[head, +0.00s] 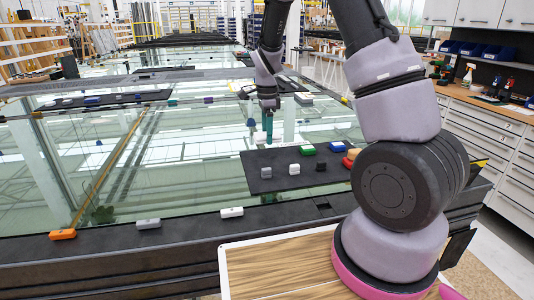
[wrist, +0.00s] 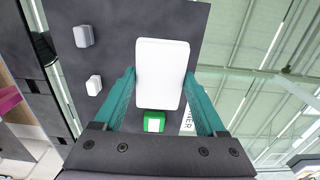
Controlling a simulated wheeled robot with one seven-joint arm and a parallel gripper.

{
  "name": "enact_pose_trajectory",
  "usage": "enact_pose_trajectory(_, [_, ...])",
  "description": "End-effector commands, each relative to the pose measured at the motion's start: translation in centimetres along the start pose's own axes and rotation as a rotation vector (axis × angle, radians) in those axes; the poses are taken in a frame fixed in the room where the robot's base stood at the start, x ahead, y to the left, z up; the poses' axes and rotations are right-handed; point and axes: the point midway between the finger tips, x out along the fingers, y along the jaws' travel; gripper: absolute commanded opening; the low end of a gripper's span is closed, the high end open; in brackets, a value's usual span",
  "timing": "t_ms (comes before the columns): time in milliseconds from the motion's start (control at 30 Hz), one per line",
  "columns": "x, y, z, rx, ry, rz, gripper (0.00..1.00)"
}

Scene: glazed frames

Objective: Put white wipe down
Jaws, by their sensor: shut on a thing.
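The white wipe (wrist: 162,72) is a pale rounded block between the two teal fingers of my gripper (wrist: 160,78) in the wrist view. My gripper is shut on it. In the head view my gripper (head: 267,125) points down above the glass, just behind the far edge of the black mat (head: 275,184).
The mat holds a white block (head: 294,169), a light grey block (head: 266,172), a black block (head: 321,165), a green block (head: 308,150) and a blue block (head: 337,147). The mat's far left part is bare. White clips (head: 231,212) and an orange clip (head: 63,234) sit along the near frame edge.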

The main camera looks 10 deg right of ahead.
Motion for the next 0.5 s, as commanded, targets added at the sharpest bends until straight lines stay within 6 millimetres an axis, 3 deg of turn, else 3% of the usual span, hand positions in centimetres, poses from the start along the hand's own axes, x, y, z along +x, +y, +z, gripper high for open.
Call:
enact_pose_trajectory(100, [2.0,0.1,0.0,-0.001,0.0,0.002,0.0])
enact_pose_trajectory(267, [3.1,0.0,0.0,-0.002,0.0,0.0,0.0])
enact_pose_trajectory(500, [6.2,0.1,0.0,-0.003,0.001,0.003,0.0])
